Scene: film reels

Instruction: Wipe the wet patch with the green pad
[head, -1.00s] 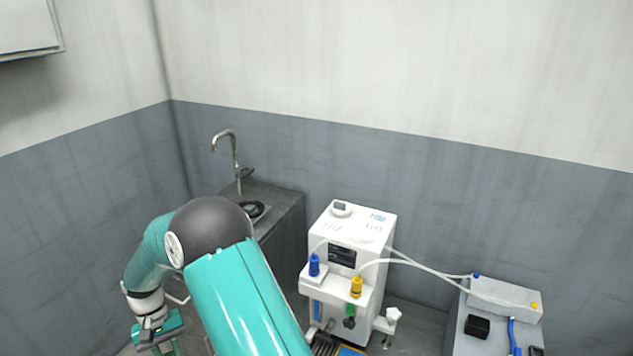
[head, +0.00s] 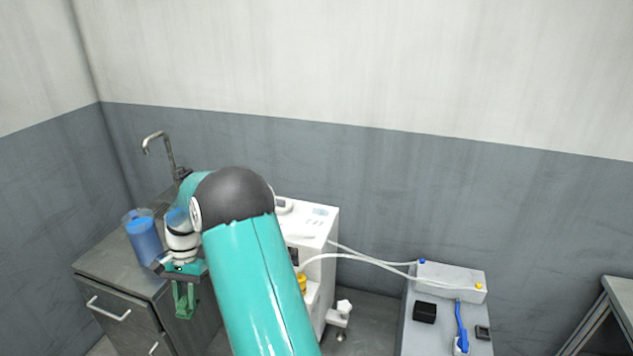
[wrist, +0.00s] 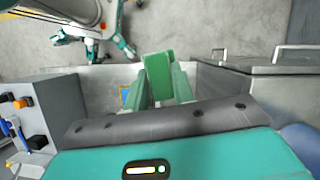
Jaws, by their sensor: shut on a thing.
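The green pad (wrist: 156,68) shows in the wrist view, gripped between the two green fingers of my gripper (wrist: 160,88). In the head view my gripper (head: 185,300) hangs in front of the counter's right edge, and the pad cannot be told apart from the green fingers there. The wet patch cannot be made out in either view.
A dark counter (head: 110,262) with drawers stands at the left, with a tap (head: 160,148) at its back. A blue container (head: 143,238) stands on it, close left of my wrist. A white machine (head: 318,226) stands behind my arm. Tubes run to a grey box (head: 450,280) at the right.

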